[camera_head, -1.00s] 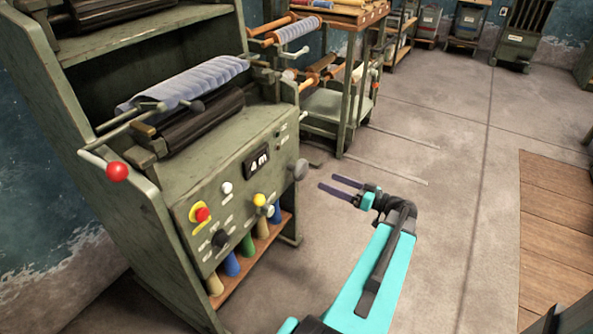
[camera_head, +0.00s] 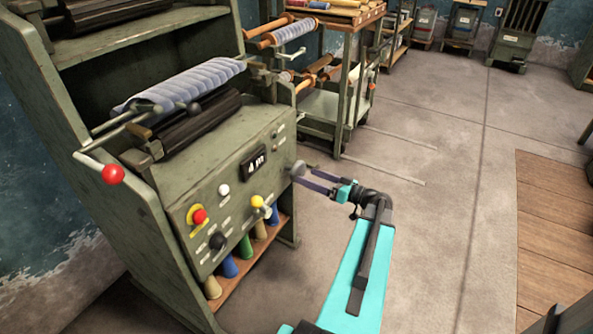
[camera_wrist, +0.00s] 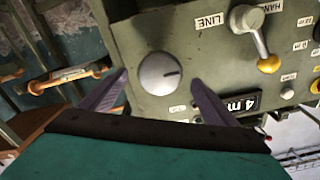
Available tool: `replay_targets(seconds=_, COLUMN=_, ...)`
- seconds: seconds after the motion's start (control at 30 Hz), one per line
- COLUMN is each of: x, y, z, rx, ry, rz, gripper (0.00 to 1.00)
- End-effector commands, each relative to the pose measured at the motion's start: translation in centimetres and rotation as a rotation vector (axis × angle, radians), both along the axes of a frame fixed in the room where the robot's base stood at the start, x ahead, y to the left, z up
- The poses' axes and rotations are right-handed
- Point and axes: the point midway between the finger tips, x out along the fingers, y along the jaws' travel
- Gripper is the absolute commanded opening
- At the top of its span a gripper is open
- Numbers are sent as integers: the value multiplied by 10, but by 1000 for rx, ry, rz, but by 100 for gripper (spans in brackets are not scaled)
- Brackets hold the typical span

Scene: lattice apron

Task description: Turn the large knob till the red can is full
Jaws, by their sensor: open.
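The large knob (camera_wrist: 160,72) is a round grey dial with a dark mark near its right edge, on the green machine's panel. In the head view the knob (camera_head: 298,168) sits at the panel's right end, partly behind the fingers. My gripper (camera_head: 306,177) is open, its two purple fingers reaching to the knob. In the wrist view the fingers of my gripper (camera_wrist: 158,82) lie on either side of the knob; I cannot tell whether they touch it. A display (camera_head: 254,162) reads "4 m". I see no red can in any view.
The panel also carries a yellow-tipped lever (camera_head: 257,202), a red button (camera_head: 199,216) on yellow and a black knob (camera_head: 217,240). A red-ended handle (camera_head: 113,174) juts out at the left.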

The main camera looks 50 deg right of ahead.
Motion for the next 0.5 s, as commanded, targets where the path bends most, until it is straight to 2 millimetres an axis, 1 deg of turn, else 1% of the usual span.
replay_targets(seconds=0.03, x=7, y=2, z=0, rx=0, ry=1, rz=1, gripper=82)
replay_targets(seconds=0.2, x=29, y=7, z=0, rx=0, ry=1, rz=3, gripper=82)
replay_targets(seconds=0.4, x=52, y=13, z=0, rx=0, ry=0, rz=2, gripper=82)
replay_targets(seconds=0.5, x=60, y=15, z=0, rx=0, ry=0, rz=2, gripper=82)
